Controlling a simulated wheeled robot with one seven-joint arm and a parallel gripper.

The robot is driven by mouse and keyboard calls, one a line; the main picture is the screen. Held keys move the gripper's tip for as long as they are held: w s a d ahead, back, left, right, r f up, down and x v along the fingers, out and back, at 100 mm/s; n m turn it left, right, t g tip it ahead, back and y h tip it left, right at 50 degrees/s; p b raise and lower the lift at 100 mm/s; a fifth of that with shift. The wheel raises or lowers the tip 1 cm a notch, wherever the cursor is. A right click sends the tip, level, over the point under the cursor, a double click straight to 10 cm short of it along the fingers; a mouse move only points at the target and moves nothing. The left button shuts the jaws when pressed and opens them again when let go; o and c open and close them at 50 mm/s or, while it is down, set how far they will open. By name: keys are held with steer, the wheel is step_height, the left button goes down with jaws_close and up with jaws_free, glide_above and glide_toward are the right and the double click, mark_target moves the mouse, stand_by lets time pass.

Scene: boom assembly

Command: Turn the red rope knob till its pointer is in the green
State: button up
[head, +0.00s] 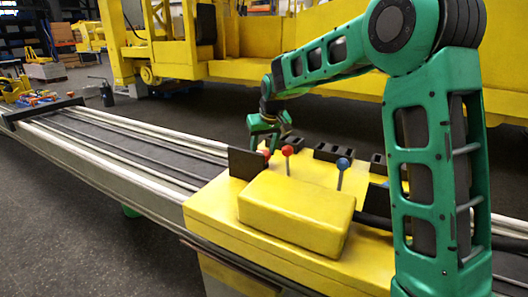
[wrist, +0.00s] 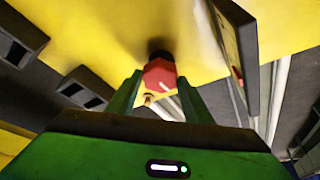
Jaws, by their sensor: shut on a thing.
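The red rope knob (wrist: 160,74) sits on a short dark stem above the yellow deck in the wrist view, with a white pointer line on its face. My gripper (wrist: 160,88) is shut on it, one green finger on each side. In the head view my gripper (head: 268,143) is at the deck beside a dark upright plate (head: 246,163), and the knob (head: 266,154) shows as a small red spot. The plate's edge (wrist: 243,55) is right of the knob in the wrist view. I cannot make out a green zone or where the pointer stands against it.
A red-topped lever (head: 287,151) and a blue-topped lever (head: 342,164) stand close by. Black slotted blocks (head: 333,152) line the deck's far side. A yellow box (head: 297,212) lies in front. Long rails (head: 110,150) run off to the left.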

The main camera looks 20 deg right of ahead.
steer(key=m+h, duration=0.1)
steer(key=m, duration=0.2)
steer(key=shift+w+a, duration=0.1)
steer(key=m+h, duration=0.1)
steer(key=m, duration=0.1)
steer(key=m+h, duration=0.1)
steer(key=m, duration=0.1)
steer(key=shift+a+m+g, duration=0.1)
steer(key=shift+m+g, duration=0.2)
steer(key=m+g+h, duration=0.1)
steer(key=m, duration=0.2)
steer(key=shift+w+a+m, duration=0.1)
steer(key=shift+w+m, duration=0.05)
steer(key=shift+m, duration=0.15)
steer(key=shift+w+m+g+h, duration=0.1)
steer(key=shift+m+g+h, duration=0.3)
steer(key=shift+m, duration=1.4)
steer(key=o, duration=1.1)
steer(key=shift+c, duration=0.2)
